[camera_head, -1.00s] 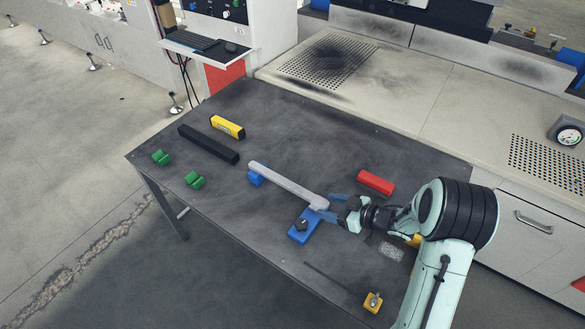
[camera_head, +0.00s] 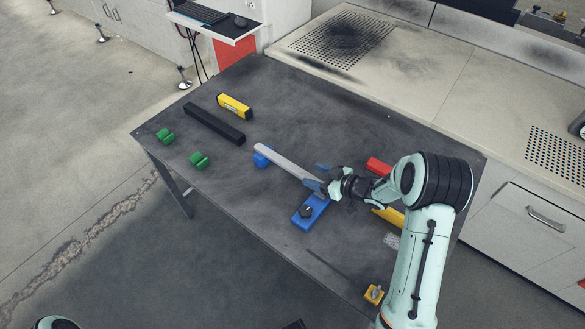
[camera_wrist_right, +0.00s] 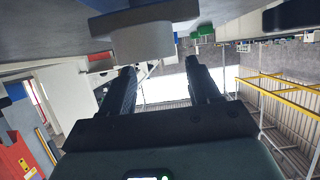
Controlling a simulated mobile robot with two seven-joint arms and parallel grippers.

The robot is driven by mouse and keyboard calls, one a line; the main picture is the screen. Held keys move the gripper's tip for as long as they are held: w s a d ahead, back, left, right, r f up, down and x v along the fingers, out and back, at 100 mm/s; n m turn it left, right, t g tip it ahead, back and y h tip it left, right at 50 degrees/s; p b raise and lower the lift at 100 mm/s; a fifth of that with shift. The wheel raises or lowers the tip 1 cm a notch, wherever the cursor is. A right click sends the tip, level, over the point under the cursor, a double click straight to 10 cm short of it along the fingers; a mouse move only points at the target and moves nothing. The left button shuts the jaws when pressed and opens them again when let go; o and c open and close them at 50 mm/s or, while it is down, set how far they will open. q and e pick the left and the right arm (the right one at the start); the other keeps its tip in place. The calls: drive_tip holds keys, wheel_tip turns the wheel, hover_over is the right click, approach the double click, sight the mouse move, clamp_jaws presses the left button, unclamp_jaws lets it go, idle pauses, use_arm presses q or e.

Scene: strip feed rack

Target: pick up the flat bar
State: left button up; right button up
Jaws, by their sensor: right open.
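A light grey flat bar (camera_head: 282,161) lies slantwise in the head view, its far left end on a small blue rest (camera_head: 262,155). Its near right end lies by a larger blue block with a dark knob (camera_head: 311,212). In the right wrist view my two dark fingers (camera_wrist_right: 160,68) are spread apart. A grey blocky shape (camera_wrist_right: 143,36) fills the upper part there; I cannot tell whether it is the bar. My left gripper is not in view.
On the dark table (camera_head: 225,205) lie a black bar (camera_head: 214,124), a yellow block (camera_head: 234,106), green holders (camera_head: 200,161) and a red block (camera_head: 378,167). A yellow clamp (camera_head: 373,294) sits at the near edge. The table's far middle is clear.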

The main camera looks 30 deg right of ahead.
sight(300, 172)
drive_tip(key=x, duration=0.4)
drive_tip(key=shift+w+a+f, duration=0.25)
clamp_jaws()
drive_tip(key=shift+r, duration=0.1)
